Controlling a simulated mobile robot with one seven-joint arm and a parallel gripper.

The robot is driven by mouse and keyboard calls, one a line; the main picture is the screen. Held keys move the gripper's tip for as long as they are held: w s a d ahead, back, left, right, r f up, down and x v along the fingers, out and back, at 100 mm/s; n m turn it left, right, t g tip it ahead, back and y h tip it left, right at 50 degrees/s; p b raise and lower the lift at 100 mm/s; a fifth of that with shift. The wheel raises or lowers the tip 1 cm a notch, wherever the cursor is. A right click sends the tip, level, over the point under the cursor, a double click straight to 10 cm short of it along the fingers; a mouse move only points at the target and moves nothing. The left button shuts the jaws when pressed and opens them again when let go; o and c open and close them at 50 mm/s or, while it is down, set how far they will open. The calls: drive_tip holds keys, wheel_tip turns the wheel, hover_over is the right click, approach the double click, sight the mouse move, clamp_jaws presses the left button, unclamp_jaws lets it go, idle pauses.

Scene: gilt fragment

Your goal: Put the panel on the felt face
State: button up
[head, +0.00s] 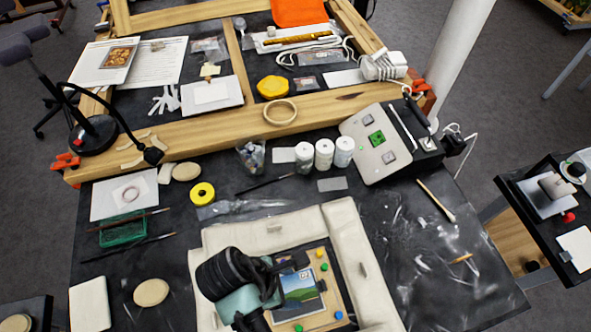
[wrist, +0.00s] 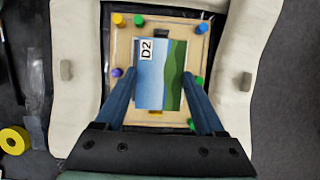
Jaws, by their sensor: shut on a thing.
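The panel (wrist: 160,75) is a small painted picture of blue sky and green hills with a "D2" label; in the head view (head: 299,291) it is partly hidden by my arm. My gripper (wrist: 162,98) is shut on the panel, one blue finger along each side edge. The panel is over a light wooden board (wrist: 123,40) with coloured pegs around it. A dark patch (wrist: 152,25) shows on the board beyond the panel's far edge and may be the felt face; the panel hides the rest. I cannot tell whether the panel touches the board.
Cream padded bolsters (head: 268,230) surround the board on several sides. A yellow tape roll (head: 202,193) lies to the left. The black table top (head: 430,270) to the right is mostly free, with a brush and small debris.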

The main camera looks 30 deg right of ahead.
sight(290, 293)
drive_tip(key=shift+f, duration=3)
drive_tip(key=shift+f, duration=0.1)
drive_tip(key=o, duration=1.3)
drive_tip(key=shift+o, duration=0.2)
drive_tip(key=p+v, duration=0.2)
drive_tip(key=v, duration=1)
